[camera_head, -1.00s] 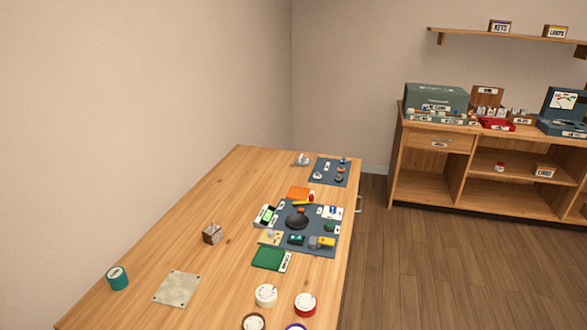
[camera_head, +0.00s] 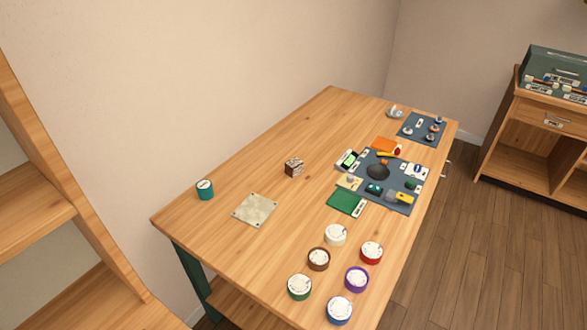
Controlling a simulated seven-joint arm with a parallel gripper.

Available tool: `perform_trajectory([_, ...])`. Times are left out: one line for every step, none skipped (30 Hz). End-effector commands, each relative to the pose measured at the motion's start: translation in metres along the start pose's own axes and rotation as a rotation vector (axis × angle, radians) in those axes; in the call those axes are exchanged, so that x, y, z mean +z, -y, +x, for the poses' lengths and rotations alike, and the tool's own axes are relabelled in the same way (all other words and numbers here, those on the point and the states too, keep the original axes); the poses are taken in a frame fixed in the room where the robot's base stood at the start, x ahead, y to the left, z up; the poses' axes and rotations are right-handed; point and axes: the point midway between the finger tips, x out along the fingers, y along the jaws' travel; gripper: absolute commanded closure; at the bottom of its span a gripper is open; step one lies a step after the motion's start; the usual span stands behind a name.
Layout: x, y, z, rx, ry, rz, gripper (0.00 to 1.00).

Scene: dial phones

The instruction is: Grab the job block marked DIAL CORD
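I cannot read the words DIAL CORD on anything in view. A small brown block (camera_head: 293,168) with pale markings stands alone near the middle of the wooden table (camera_head: 290,125); its markings are too small to read. My gripper is not in view.
A dark mat with small parts (camera_head: 378,172) lies right of the table's middle, a smaller mat (camera_head: 421,130) behind it. Several round tins (camera_head: 336,235) stand at the front. A teal tin (camera_head: 205,189) and pale plate (camera_head: 255,209) are at left. Wooden shelves (camera_head: 45,200) stand far left.

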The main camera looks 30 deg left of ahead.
Motion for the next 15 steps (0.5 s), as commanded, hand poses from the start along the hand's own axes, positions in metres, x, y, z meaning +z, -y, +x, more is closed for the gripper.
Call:
perform_trajectory([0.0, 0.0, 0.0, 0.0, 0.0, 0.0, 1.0])
perform_trajectory([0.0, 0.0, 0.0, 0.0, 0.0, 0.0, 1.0])
perform_trajectory([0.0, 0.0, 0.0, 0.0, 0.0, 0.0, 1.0])
perform_trajectory([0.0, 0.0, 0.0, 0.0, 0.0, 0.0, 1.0])
perform_trajectory([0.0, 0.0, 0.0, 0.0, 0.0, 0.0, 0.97])
perform_trajectory([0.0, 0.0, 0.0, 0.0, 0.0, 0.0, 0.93])
perform_trajectory([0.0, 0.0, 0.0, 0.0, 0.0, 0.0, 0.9])
perform_trajectory([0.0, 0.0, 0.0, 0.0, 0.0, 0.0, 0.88])
perform_trajectory([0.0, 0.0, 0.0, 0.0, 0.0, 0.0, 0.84])
perform_trajectory([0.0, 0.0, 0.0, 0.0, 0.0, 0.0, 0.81])
perform_trajectory([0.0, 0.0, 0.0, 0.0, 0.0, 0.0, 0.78])
perform_trajectory([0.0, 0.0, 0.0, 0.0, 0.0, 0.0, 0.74])
perform_trajectory([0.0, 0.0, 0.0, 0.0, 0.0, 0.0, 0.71])
perform_trajectory([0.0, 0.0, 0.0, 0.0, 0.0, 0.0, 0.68])
perform_trajectory([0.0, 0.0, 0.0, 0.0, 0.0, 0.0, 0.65])
